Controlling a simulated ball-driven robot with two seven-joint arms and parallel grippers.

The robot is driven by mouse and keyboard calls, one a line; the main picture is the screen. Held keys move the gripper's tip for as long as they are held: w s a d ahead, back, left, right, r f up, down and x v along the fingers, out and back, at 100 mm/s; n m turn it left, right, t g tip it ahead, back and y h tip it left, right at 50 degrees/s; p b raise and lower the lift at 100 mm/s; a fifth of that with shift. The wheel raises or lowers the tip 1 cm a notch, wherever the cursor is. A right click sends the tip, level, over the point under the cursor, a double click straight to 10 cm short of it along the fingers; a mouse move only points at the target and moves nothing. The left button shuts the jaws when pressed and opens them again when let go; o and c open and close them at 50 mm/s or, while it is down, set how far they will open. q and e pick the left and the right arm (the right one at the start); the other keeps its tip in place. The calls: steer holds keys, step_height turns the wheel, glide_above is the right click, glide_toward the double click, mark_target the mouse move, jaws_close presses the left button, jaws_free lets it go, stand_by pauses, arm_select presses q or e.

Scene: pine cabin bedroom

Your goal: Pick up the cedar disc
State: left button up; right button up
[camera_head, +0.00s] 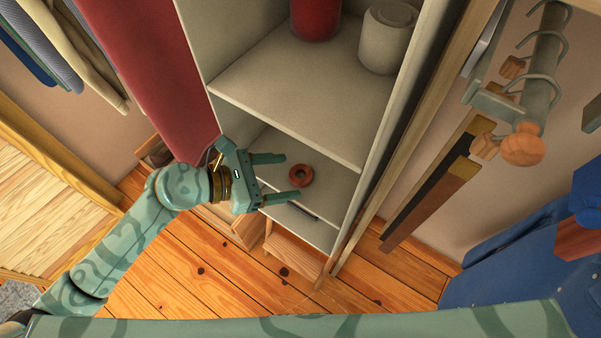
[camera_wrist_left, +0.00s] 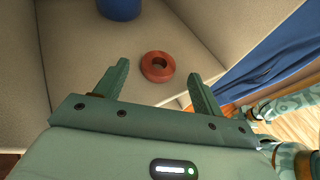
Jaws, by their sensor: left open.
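The cedar disc (camera_head: 308,179) is a small reddish-brown ring with a hole in its middle. It lies flat on a lower pale shelf (camera_head: 335,190) of the open cabinet. My left gripper (camera_head: 291,176) reaches in from the left, open and empty, its two fingers pointing at the disc. In the left wrist view, the disc (camera_wrist_left: 158,77) shows between and slightly beyond the fingertips of the left gripper (camera_wrist_left: 160,69). I cannot tell whether either finger touches it. My right gripper is not in view.
The shelf above (camera_head: 290,95) holds a red canister (camera_head: 315,18) and a white canister (camera_head: 384,42). A blue round object (camera_wrist_left: 120,7) stands deeper in, in the left wrist view. Cabinet side walls bound the space. A small wooden stool (camera_head: 296,247) stands below.

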arm_select(q)
steer(key=x, duration=0.2)
steer(key=shift+w+d+f, duration=0.15)
steer(key=shift+d, duration=0.2)
steer(key=c, duration=1.1)
steer(key=shift+o, duration=0.2)
